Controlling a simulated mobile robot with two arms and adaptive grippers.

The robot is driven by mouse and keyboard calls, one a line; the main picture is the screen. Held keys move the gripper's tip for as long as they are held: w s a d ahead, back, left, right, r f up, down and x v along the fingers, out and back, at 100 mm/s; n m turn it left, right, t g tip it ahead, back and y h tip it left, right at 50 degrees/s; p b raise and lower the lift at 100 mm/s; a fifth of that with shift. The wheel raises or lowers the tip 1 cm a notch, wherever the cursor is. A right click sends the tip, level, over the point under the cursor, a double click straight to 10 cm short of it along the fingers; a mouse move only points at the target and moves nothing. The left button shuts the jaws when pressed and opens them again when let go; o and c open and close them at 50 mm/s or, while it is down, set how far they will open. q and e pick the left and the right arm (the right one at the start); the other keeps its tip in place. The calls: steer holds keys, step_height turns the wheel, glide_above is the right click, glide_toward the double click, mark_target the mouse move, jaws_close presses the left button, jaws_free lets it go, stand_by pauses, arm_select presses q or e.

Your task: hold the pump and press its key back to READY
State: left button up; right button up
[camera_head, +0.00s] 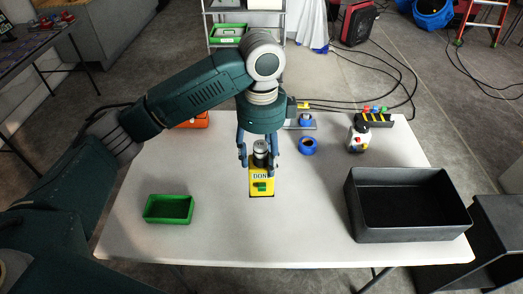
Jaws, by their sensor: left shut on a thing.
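The pump (255,188) stands on the white table near its middle, with a yellow front, a grey and black round top and a label that reads "DON". A small green key (262,185) sits on the yellow front below the label. My left gripper (259,159) comes down from above, shut on the pump's upper part, with one finger on each side. The fingers are apart from the green key. My right gripper is not in view.
On the white table (310,220) are a green tray (168,220) at left, a black crate (410,235) at right, and a blue ring (308,146). The front middle is clear.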

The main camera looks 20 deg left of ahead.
mark_target(260, 191)
arm_select(q)
steer(key=shift+f+b, duration=0.55)
steer(key=shift+f, duration=2.6)
steer(key=shift+s+a+f+b, duration=0.1)
steer(key=shift+f+b, duration=0.75)
steer(key=shift+f, duration=3.25)
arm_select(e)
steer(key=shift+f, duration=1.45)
arm_select(q)
steer(key=shift+f, duration=0.35)
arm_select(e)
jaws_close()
